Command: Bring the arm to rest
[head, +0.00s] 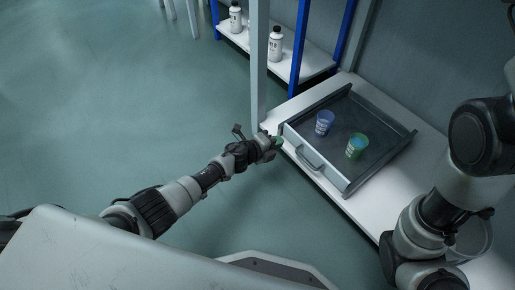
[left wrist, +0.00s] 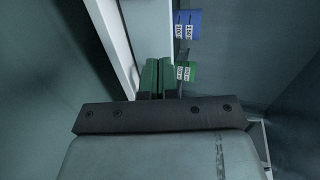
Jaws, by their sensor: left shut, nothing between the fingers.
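My left arm reaches in from the left in the head view. Its gripper (head: 277,142) is shut and empty, beside the left corner of the grey drawer tray (head: 315,180). In the left wrist view its green fingers (left wrist: 158,77) are pressed together. I cannot tell whether they touch the tray. A blue cup (head: 324,122) and a green cup (head: 356,146) stand upright inside the tray. The blue cup (left wrist: 188,24) and the green cup (left wrist: 187,70) also show in the left wrist view. My right arm is folded at the right edge; its gripper is not visible.
The tray, with a front handle (head: 309,160), sits on a white bench (head: 361,209). A grey post (head: 259,70) rises close behind my left gripper. White bottles (head: 275,44) stand on a low shelf with blue posts. Open floor (head: 110,110) lies to the left.

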